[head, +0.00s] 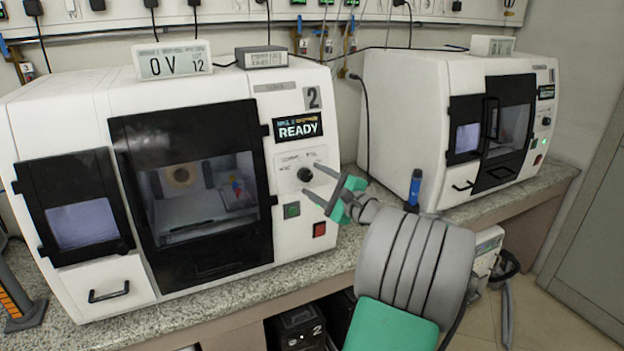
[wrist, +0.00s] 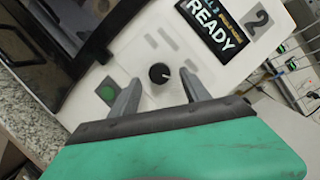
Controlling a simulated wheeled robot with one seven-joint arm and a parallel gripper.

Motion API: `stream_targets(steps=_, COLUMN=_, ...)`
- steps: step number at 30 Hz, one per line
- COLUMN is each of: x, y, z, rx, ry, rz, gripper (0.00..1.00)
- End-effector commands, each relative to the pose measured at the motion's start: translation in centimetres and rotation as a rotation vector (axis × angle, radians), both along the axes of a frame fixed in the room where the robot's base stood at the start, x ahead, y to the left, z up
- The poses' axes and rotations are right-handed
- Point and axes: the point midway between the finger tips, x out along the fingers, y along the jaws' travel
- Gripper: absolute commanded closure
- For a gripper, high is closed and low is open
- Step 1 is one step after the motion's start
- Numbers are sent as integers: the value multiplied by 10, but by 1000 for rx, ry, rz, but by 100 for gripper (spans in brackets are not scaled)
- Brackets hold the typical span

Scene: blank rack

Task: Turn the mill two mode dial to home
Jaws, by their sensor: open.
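Mill two (head: 80,110) is the white machine at left in the head view, marked with a 2 and a screen (head: 298,126) that reads READY. Its mode dial (head: 305,174) is a small black knob on the panel below the screen. The dial also shows in the wrist view (wrist: 159,73), with a pale pointer mark; the label wording around it is too small to read. My gripper (head: 313,180) is open and empty in front of the panel. In the wrist view its two grey fingers (wrist: 160,92) stand either side of the dial, apart from it and a little short of it.
A green button (head: 292,210) and a red button (head: 319,229) sit below the dial, close to my fingers. A second white mill (head: 410,110) stands at right on the stone counter (head: 345,245). A blue-topped object (head: 414,188) stands on the counter between them.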

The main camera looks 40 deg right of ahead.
Motion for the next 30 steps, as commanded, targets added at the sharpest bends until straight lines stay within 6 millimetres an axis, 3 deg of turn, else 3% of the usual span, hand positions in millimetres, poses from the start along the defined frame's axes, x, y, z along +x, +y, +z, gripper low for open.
stream_targets(steps=4, x=17, y=0, z=0, rx=-2, ry=0, rz=1, gripper=45)
stream_targets(steps=12, x=19, y=-1, z=0, rx=-3, ry=2, rz=-1, gripper=46)
stream_targets(steps=30, x=19, y=0, z=0, rx=-3, ry=1, rz=0, gripper=95)
